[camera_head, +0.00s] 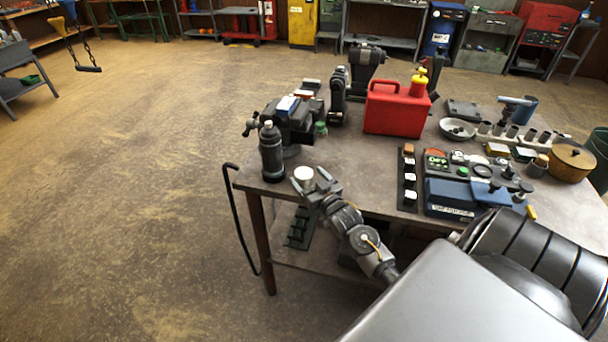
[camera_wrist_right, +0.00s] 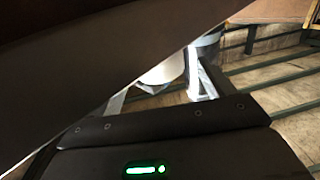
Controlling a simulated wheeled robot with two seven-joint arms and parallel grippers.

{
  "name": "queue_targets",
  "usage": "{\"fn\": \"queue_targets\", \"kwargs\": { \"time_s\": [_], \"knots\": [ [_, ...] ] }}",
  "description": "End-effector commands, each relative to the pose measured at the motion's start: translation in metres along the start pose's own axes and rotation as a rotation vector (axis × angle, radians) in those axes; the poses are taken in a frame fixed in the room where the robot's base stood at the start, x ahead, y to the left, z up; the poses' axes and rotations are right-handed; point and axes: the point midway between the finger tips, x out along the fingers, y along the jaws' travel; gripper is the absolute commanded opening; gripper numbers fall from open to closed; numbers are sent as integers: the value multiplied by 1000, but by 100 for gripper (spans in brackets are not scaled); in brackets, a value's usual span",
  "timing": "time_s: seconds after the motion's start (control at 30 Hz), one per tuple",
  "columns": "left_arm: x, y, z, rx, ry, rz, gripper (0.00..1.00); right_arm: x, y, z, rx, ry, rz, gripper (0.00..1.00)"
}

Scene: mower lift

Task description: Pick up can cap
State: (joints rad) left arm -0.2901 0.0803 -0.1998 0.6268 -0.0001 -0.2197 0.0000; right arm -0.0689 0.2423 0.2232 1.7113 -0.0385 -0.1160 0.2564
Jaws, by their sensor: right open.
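A small white round thing (camera_head: 304,174), which looks like a cap, is at the front left corner of the workbench. My right gripper (camera_head: 314,183) is right at it, fingers open around or just beside it; I cannot tell whether they touch. In the right wrist view the white thing (camera_wrist_right: 165,72) shows partly by the fingers (camera_wrist_right: 165,92), much of it hidden by a large dark surface. A red can (camera_head: 395,108) with a yellow top (camera_head: 419,82) stands farther back on the bench. My left gripper is out of view.
A dark bottle (camera_head: 271,152) stands just left of the white thing, with a vise (camera_head: 292,118) behind it. The workbench (camera_head: 350,160) has bare room right of the gripper. A black hooked rod (camera_head: 231,220) hangs off its left side. Parts crowd the right.

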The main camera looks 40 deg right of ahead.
Motion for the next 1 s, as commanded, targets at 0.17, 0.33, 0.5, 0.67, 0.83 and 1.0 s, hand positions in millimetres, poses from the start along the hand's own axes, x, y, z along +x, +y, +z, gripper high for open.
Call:
{"fn": "queue_targets", "kwargs": {
  "time_s": [0.17, 0.33, 0.5, 0.67, 0.83, 1.0],
  "knots": [
    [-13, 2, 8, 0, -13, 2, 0, 25, 0, -2, 0, 0, 1, 81],
    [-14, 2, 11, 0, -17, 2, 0, 33, -1, 1, 0, -1, 0, 81],
    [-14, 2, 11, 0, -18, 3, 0, 33, -1, 1, 0, 0, 0, 81],
    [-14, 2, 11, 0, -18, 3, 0, 33, -1, 1, 0, 0, 0, 60],
    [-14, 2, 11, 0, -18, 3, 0, 33, -1, 1, 0, 0, 0, 38],
    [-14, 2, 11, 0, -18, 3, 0, 33, -1, 1, 0, 0, 0, 33]
  ]
}}
